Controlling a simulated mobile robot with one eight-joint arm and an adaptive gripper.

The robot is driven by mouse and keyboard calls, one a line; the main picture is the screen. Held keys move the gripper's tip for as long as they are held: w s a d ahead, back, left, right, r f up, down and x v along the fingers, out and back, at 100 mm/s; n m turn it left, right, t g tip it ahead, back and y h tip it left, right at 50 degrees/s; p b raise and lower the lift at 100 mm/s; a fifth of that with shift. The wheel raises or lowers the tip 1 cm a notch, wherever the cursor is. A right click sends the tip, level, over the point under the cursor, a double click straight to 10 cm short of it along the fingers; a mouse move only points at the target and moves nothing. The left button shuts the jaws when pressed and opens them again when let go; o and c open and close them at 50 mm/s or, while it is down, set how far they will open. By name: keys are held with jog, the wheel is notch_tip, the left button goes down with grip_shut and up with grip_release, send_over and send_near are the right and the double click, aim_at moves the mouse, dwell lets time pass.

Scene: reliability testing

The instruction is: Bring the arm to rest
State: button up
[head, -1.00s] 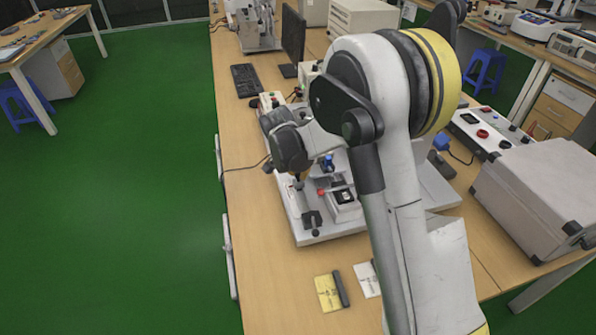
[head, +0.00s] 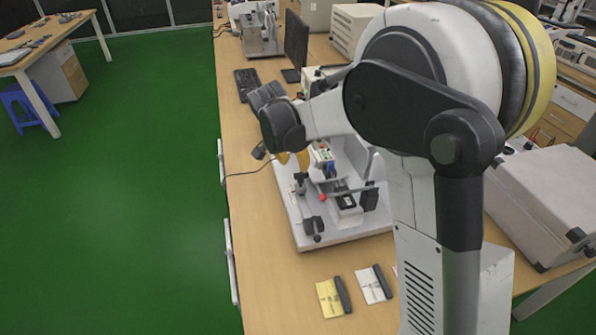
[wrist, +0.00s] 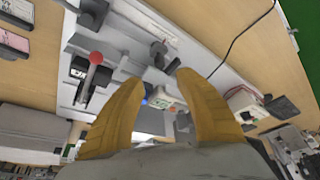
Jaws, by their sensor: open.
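My gripper (head: 292,159) is above the far left part of the white test fixture (head: 318,238) in the head view. Its two yellow fingers show apart in the wrist view (wrist: 160,92), with nothing between them. The fixture has a red-knobbed lever, which shows in the wrist view (wrist: 96,58), and a dark slot unit (head: 346,201). My gripper appears raised clear of the fixture, though the exact gap is hard to tell. My arm hides the fixture's right side in the head view.
A yellow card block (head: 328,298) and a white card block (head: 371,287) lie at the table's front. A grey case (head: 545,200) stands at right. A keyboard (head: 247,84) and monitor (head: 296,42) are farther back. Green floor (head: 130,200) is open at left.

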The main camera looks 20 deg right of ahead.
jog(key=shift+v, duration=1.2)
jog(key=s+d+r+n+y, duration=0.1)
jog(key=s+d+r+n, duration=0.1)
jog(key=s+r, duration=0.5)
jog(key=s+d+n+t+y, duration=0.1)
jog(key=s+n+t, duration=0.3)
jog(key=s, duration=1.7)
jog(key=n+y, duration=0.1)
jog(key=n, duration=0.2)
jog(key=shift+f, duration=0.25)
jog(key=shift+d, duration=0.15)
jog(key=shift+c, duration=0.4)
